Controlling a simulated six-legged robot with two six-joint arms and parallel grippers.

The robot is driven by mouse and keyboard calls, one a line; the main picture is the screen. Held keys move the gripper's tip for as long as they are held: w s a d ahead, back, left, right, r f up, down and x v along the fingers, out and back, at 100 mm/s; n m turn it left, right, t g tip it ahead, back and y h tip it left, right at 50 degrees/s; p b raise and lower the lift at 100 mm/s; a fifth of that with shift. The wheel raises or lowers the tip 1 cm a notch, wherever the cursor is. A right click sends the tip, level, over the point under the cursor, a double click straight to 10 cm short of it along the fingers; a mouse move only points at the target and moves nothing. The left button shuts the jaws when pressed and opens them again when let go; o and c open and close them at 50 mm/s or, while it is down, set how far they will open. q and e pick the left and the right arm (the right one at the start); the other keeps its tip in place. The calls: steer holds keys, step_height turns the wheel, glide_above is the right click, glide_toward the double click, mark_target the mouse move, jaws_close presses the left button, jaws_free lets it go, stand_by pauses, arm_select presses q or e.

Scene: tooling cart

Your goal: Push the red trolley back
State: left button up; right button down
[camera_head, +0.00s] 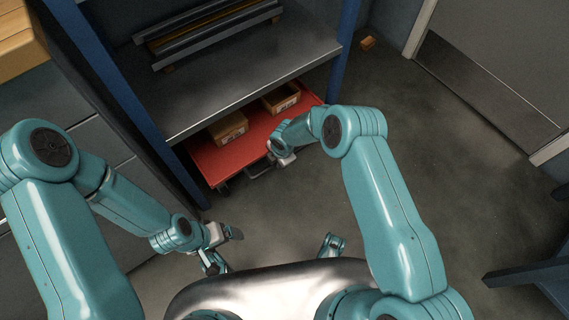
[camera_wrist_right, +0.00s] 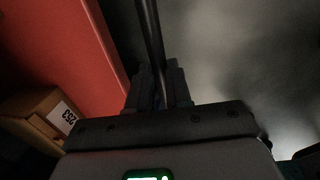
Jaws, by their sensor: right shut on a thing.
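The red trolley (camera_head: 206,163) is a low flat deck, mostly under the grey shelf, with its front edge sticking out. A dark handle (camera_head: 258,170) is at its front edge. My right gripper (camera_head: 287,160) is at the handle. In the right wrist view the red deck (camera_wrist_right: 84,45) is at the left, and the jaws (camera_wrist_right: 160,88) are shut on the dark handle bar (camera_wrist_right: 151,35). My left gripper (camera_head: 226,250) hangs low at the left, away from the trolley, and seems empty; its jaws look apart.
Cardboard boxes stand on the trolley, one at the left (camera_head: 228,128) and one at the right (camera_head: 281,98). The shelf (camera_head: 245,75) with blue posts (camera_head: 347,25) is above. Open floor (camera_head: 450,170) lies to the right, with a small orange block (camera_head: 367,43) near the wall.

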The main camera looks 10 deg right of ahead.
steer(key=shift+w+r, duration=0.1)
steer(key=shift+w, duration=0.35)
arm_select(q)
steer(key=shift+a+f, duration=0.1)
steer(key=shift+s, duration=0.15)
arm_select(e)
steer(key=c, duration=1.1)
jaws_free()
steer(key=shift+a, duration=0.1)
steer(key=shift+o, duration=0.2)
steer(key=shift+s, duration=0.1)
arm_select(q)
steer(key=shift+m, duration=0.3)
steer(key=r+p, duration=0.3)
steer(key=p, duration=0.1)
steer(key=s+d+r+p, duration=0.1)
steer(key=r+p, duration=0.1)
steer(key=shift+s+r, duration=0.1)
steer(key=shift+r, duration=0.2)
arm_select(e)
step_height(320, 180, up, 16)
steer(key=s+d, duration=0.1)
steer(key=s, duration=0.1)
steer(key=shift+s+d, duration=0.25)
steer(key=shift+s, duration=0.15)
arm_select(q)
steer(key=shift+c, duration=0.4)
